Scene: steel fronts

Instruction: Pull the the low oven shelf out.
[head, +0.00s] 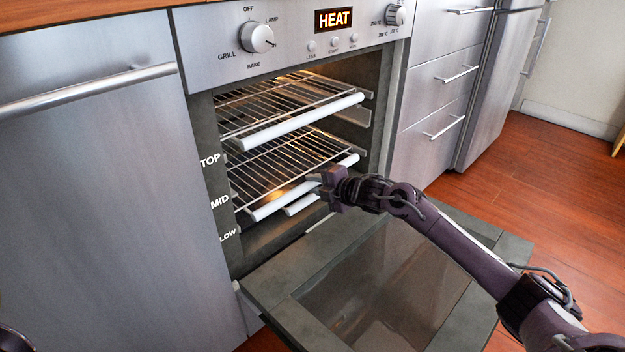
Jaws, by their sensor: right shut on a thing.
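The low oven shelf (274,205) is the lower of two wire shelves that show clearly. It has a white front bar, seen just under the upper shelf and above the open door. My right gripper (316,182) comes in from the right and is shut on this front bar, right of its middle. The gripper hides a short part of the bar. A shorter white strip (300,205) shows just below the bar; I cannot tell what it is.
The oven door (270,283) lies open below the shelves, with my right arm over it. The upper shelf (300,120) sits above. A steel front with a long handle (90,88) stands left, drawers (432,120) right.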

